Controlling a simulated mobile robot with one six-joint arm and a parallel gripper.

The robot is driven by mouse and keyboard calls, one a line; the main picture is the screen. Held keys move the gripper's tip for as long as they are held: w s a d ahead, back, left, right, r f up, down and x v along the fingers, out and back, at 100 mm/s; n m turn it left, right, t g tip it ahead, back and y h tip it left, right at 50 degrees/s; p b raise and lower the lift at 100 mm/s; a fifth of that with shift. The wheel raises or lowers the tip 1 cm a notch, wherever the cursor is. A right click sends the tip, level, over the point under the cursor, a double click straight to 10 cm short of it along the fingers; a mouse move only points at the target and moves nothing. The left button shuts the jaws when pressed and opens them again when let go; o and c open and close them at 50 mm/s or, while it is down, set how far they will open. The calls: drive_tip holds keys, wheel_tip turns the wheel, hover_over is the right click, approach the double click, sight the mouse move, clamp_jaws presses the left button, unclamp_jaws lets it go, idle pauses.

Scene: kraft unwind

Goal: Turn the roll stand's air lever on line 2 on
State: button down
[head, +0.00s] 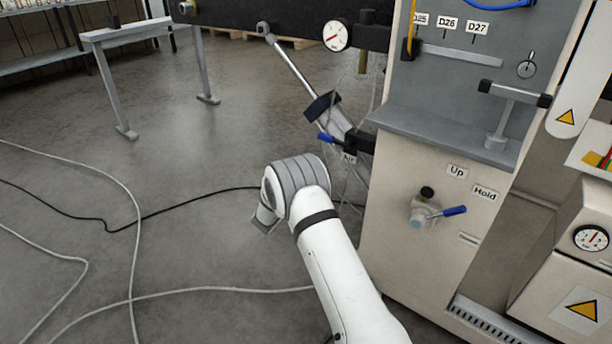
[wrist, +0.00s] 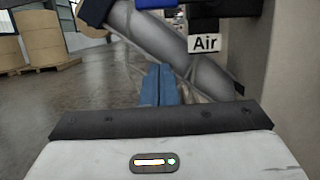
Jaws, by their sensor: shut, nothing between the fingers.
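The air lever has a blue handle (head: 325,137) pointing left from a dark valve body (head: 359,142) on the left side of the machine cabinet. A white "Air" label (head: 348,158) sits just below it. In the wrist view the "Air" label (wrist: 205,43) is at upper right, with a bit of blue handle (wrist: 155,3) at the top edge, mostly cut off. My gripper (wrist: 160,72) shows blue fingers shut together and empty, below and left of the label and apart from it. In the head view my arm's wrist hides the fingers.
A second blue-handled lever (head: 452,211) is on the cabinet front under the "Up" and "Hold" labels. A grey diagonal strut (head: 292,65) runs behind the air lever. A gauge (head: 336,35) hangs above. Hoses cross the floor at left, which is otherwise open.

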sight(336, 140)
drive_tip(key=w+d+r+b, duration=0.3)
drive_tip(key=w+d+r, duration=0.1)
drive_tip(key=r, duration=0.1)
drive_tip(key=shift+w+r+b, duration=0.25)
drive_tip(key=shift+b, duration=0.05)
drive_tip(key=shift+r, duration=0.1)
drive_tip(key=shift+r+p, duration=0.15)
drive_tip(key=shift+p, duration=0.25)
